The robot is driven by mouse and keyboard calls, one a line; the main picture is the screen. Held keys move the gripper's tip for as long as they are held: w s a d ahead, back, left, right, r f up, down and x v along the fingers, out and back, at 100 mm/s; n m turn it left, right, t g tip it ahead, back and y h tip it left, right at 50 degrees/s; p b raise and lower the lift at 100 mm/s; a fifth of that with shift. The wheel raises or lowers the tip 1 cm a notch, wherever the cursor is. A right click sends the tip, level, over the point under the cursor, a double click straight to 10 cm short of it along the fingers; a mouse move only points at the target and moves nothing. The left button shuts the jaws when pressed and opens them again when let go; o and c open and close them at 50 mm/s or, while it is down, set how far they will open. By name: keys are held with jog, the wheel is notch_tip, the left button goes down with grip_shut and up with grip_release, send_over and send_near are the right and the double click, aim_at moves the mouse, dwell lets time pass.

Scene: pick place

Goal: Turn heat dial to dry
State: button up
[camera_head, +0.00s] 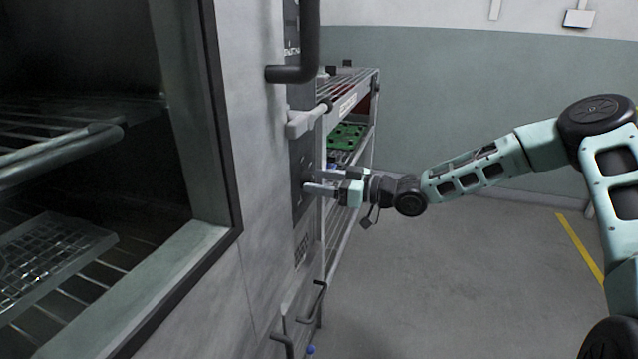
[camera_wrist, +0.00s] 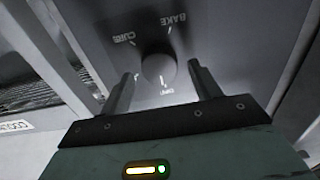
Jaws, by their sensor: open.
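The heat dial (camera_wrist: 157,68) is a round grey knob on a dark panel (camera_wrist: 205,20). In the wrist view the labels CURE (camera_wrist: 124,37) and BAKE (camera_wrist: 174,20) show above it, and a small label below it is too unclear to read. A pale mark shows near the knob's lower edge. My gripper (camera_wrist: 161,71) is open, with one finger on each side of the knob; contact with it cannot be told. In the head view my gripper (camera_head: 309,178) is at the oven's control panel (camera_head: 298,200), and the dial is hidden or too small to see.
The oven's open chamber (camera_head: 90,120) with wire racks is at the left. A large dark handle (camera_head: 300,73) and a grey latch (camera_head: 308,119) are above my gripper. A wire shelf rack (camera_head: 349,100) holding a green tray (camera_head: 346,135) stands behind. The floor at right is clear.

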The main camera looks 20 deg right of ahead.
jog(key=shift+w+a, duration=0.2)
jog(key=shift+a, duration=0.1)
jog(key=c, duration=1)
jog(key=shift+o, duration=0.2)
